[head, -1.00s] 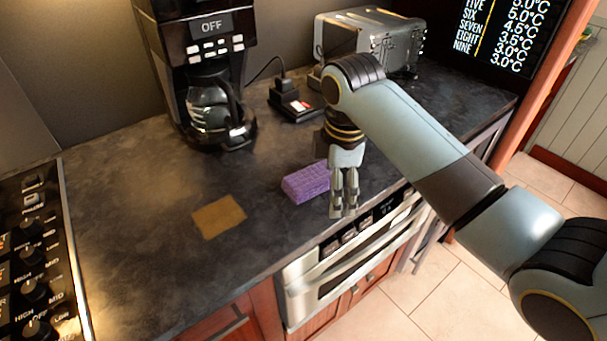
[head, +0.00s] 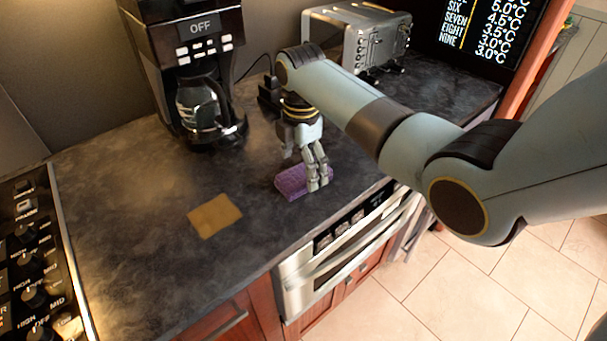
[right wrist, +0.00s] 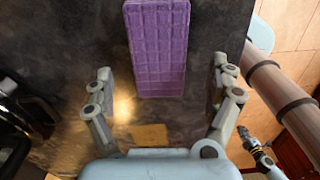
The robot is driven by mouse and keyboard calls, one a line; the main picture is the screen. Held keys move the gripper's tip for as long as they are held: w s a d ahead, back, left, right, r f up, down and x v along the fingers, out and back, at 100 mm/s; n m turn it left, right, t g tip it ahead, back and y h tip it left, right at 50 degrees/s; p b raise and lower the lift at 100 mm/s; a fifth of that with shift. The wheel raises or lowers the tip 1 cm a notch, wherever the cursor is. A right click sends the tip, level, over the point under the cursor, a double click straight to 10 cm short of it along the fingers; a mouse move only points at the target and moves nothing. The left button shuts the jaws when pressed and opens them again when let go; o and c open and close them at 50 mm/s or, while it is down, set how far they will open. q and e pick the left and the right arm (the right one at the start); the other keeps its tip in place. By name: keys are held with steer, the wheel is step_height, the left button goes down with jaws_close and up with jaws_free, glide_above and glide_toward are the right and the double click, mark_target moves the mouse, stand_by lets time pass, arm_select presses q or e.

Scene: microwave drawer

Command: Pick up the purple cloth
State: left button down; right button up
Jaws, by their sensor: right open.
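The purple cloth (head: 293,183) is a folded block with a grid texture, lying on the dark countertop near its front edge. It also shows in the right wrist view (right wrist: 158,50), upright along the picture at top centre. My right gripper (head: 318,186) is over the right part of the cloth and hides some of it in the head view. In the right wrist view its two fingers (right wrist: 163,78) are spread wide, one to each side of the cloth, with nothing between them held. I cannot tell whether a finger touches the cloth.
A flat brown-yellow square (head: 214,216) lies left of the cloth. A coffee maker (head: 196,75) and a toaster oven (head: 360,38) stand at the back. A stove (head: 32,260) is at the left. The counter's middle is clear.

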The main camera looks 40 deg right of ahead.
steer(key=shift+w+f, duration=0.1)
steer(key=shift+f, duration=1.25)
steer(key=c, duration=1.2)
steer(key=shift+o, duration=0.2)
steer(key=shift+r, duration=0.15)
steer(key=shift+r, duration=0.3)
steer(key=r, duration=0.2)
steer(key=s+d+r, duration=0.1)
steer(key=shift+r, duration=0.4)
steer(key=s+d+r+b, duration=0.1)
steer(key=s+d+r, duration=0.5)
steer(key=s, duration=0.1)
steer(key=shift+s+d+r, duration=0.2)
steer(key=shift+s+d, duration=0.15)
steer(key=shift+s, duration=0.05)
